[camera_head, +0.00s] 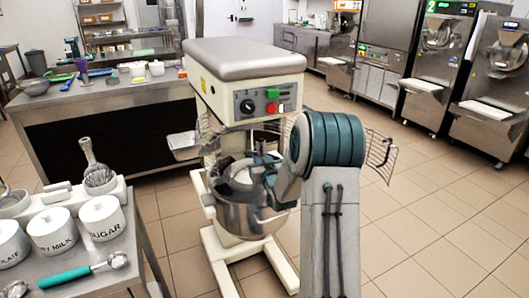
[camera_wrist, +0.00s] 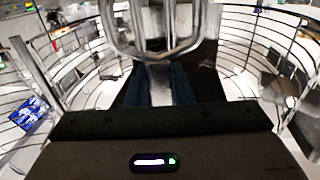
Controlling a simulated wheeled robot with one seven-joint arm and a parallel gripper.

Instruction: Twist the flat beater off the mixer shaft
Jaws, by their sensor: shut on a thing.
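The mixer (camera_head: 245,95) stands in the middle of the head view, with a grey top and a cream body. Its steel bowl (camera_head: 245,218) hangs below the head inside a wire guard. My arm reaches in from the right, and its end hides the shaft and most of the bowl's mouth in that view. In the wrist view the flat beater (camera_wrist: 197,30) shows as a grey metal loop at top centre. My gripper (camera_wrist: 158,76) has its two dark blue fingers at the loop's lower part, shut on the beater. The beater's joint with the shaft is not clear.
The curved wire guard (camera_wrist: 75,40) surrounds my gripper on both sides. A counter (camera_head: 110,95) with utensils stands behind left. A table with labelled white jars (camera_head: 102,218) and a teal-handled scoop (camera_head: 65,277) is at front left. The floor at right is clear.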

